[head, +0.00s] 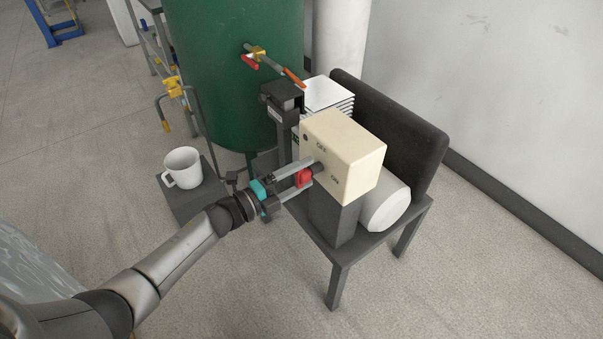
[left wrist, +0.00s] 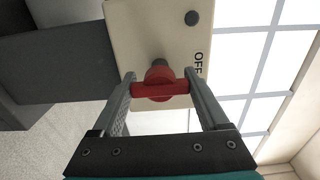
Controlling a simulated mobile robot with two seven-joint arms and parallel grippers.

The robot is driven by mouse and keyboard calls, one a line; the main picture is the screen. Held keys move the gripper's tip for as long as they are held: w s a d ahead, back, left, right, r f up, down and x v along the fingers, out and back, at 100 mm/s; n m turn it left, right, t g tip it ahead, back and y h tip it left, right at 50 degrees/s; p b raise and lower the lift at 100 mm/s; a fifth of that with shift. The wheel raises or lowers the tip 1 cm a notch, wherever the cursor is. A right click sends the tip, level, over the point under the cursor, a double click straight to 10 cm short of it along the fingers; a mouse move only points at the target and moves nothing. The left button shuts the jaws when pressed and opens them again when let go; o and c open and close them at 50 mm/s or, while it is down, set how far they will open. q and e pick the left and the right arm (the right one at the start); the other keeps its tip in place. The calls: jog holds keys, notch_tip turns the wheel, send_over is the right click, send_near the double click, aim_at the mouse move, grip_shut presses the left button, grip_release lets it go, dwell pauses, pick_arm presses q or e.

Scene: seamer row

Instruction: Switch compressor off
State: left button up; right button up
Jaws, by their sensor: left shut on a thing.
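The compressor's switch box (head: 347,152) is a cream box with "OFF" and "ON" lettering, on a dark post above the compressor's pale cylinder (head: 386,207). A red knob (head: 304,177) sticks out of its front. My left gripper (head: 303,176) is shut on the knob. In the left wrist view the fingers of the gripper (left wrist: 160,88) press the two ends of the red knob (left wrist: 158,75), and "OFF" is printed on the box (left wrist: 130,50) beside it. The knob's pointing direction is hard to tell. My right gripper is not in view.
The compressor stands on a dark low table (head: 336,262) against a black padded panel (head: 400,120). A green tank (head: 225,70) with valve handles stands behind left. A white mug (head: 184,167) sits on a grey block (head: 190,205). Floor at the front right is clear.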

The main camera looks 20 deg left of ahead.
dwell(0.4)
pick_arm(q)
jog(key=o, duration=1.2)
jog(key=shift+o, duration=0.2)
jog(key=shift+s+a, duration=0.35)
jog(key=shift+s, duration=0.1)
jog(key=p+v, duration=0.2)
jog(key=v, duration=1.2)
jog(key=shift+p, duration=0.4)
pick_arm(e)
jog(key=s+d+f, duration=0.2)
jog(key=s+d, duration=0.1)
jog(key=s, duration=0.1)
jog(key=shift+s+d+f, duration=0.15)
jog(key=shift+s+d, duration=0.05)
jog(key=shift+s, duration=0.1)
